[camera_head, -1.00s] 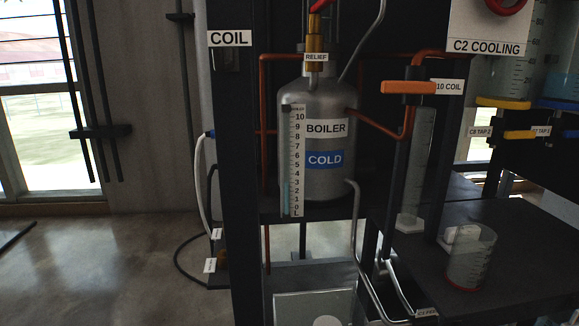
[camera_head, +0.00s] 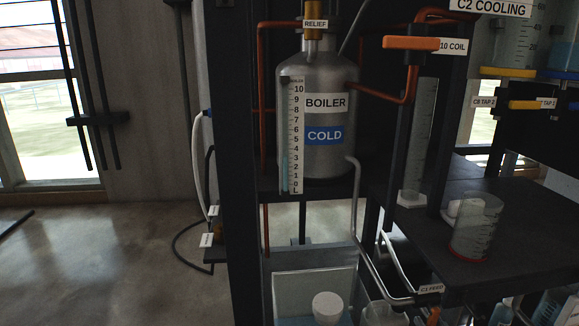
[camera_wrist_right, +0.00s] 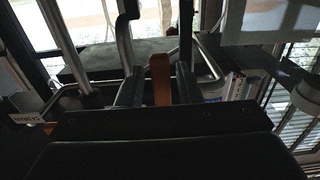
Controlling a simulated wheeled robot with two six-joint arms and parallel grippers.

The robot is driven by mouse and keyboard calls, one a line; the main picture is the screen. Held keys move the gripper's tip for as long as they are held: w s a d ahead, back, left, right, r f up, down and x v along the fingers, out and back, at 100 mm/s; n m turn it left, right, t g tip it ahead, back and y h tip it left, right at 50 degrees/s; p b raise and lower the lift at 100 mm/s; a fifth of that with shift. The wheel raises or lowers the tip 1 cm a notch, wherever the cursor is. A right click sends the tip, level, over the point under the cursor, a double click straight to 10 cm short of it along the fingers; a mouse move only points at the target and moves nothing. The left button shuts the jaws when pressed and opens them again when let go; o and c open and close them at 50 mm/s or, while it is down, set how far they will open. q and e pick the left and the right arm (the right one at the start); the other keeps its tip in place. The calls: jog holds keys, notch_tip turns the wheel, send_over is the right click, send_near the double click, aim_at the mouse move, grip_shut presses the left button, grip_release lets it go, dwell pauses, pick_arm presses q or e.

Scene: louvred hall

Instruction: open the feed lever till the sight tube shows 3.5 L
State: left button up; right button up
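The boiler (camera_head: 332,110) is a grey tank with a blue COLD sign. Its upright sight tube (camera_head: 285,140) stands beside a white scale (camera_head: 297,135) marked to 10. Pale blue liquid fills the tube's lower part, with its top roughly near the 3 mark; the exact level is too small to read. A FEED label (camera_head: 430,288) sits low on the pipe, with a small orange part (camera_head: 433,316) below it. In the right wrist view my right gripper (camera_wrist_right: 160,88) is open, its fingers either side of an orange lever (camera_wrist_right: 160,75), with gaps seeming to show. My left gripper is not in view.
A clear beaker (camera_head: 475,228) stands on the dark shelf (camera_head: 520,235) at the right. An orange coil handle (camera_head: 411,43) is above it. A glass tank (camera_head: 290,290) with a white-topped item (camera_head: 327,306) is at the bottom.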

jog(key=shift+o, duration=0.8)
jog(key=shift+f, duration=0.1)
jog(key=s+p, duration=0.1)
jog(key=s, duration=0.6)
jog(key=shift+d, duration=0.2)
jog(key=s+d, duration=0.1)
jog(key=s, duration=1.6)
jog(key=shift+s+d+p, duration=0.2)
jog(key=shift+p, duration=0.2)
